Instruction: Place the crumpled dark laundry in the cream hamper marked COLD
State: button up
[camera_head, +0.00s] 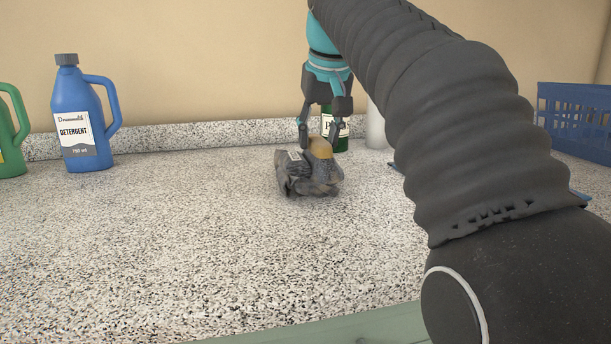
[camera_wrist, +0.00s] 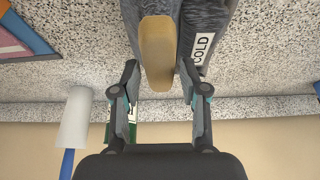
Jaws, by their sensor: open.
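A crumpled dark grey bundle (camera_head: 300,176) lies on the speckled counter below my gripper (camera_head: 318,127). In the wrist view the dark bundle (camera_wrist: 207,18) carries a white label (camera_wrist: 202,47) reading COLD. A smooth tan piece (camera_head: 320,148) sits on top of the bundle; it also shows in the wrist view (camera_wrist: 158,50). My gripper points down and is open, its fingertips (camera_wrist: 159,72) on either side of the tan piece's near end. I cannot tell whether they touch it. No cream hamper is in view.
A blue detergent bottle (camera_head: 82,115) and a green jug (camera_head: 10,135) stand left. A green bottle (camera_head: 343,130) and a white cylinder (camera_head: 376,125) stand close behind my gripper. A blue basket (camera_head: 572,118) is at the right. The left front counter is clear.

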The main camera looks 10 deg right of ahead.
jog(key=shift+x, duration=1.05)
grip_shut()
jog(key=shift+r, duration=0.1)
notch_tip(320, 180, up, 4)
jog(key=shift+r+p, duration=0.1)
jog(key=shift+p, duration=0.65)
jog(key=s+d+r, duration=0.6)
jog(key=s, duration=0.3)
jog(key=shift+s+d+r+p, duration=0.3)
jog(key=shift+d+r+p, duration=0.05)
jog(key=shift+d+p, duration=0.05)
